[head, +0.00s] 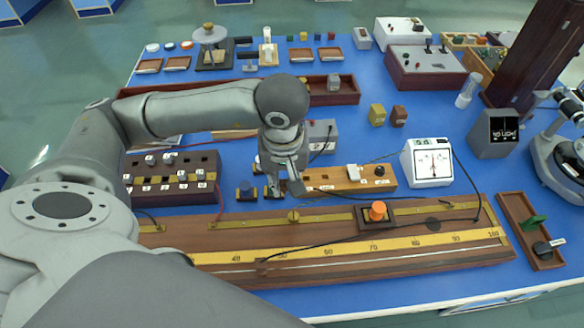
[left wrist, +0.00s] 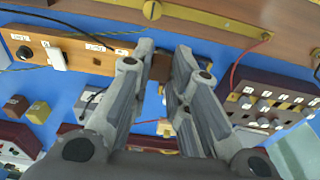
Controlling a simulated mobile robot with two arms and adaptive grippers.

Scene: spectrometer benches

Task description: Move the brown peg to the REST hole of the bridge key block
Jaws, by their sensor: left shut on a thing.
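The bridge key block, a light orange wooden bar (head: 322,177), lies just behind the long scale board, with a black knob, a white part and small labels. It also shows in the left wrist view (left wrist: 78,45). My left gripper (head: 284,187) points down at this block's left end, and its fingertips show in the left wrist view (left wrist: 165,50). My right gripper is not in view.
The long scale board (head: 350,257) with an orange-knobbed slider (head: 377,210) runs along the front. A white meter (head: 427,162) stands right. Thin wires cross the bench.

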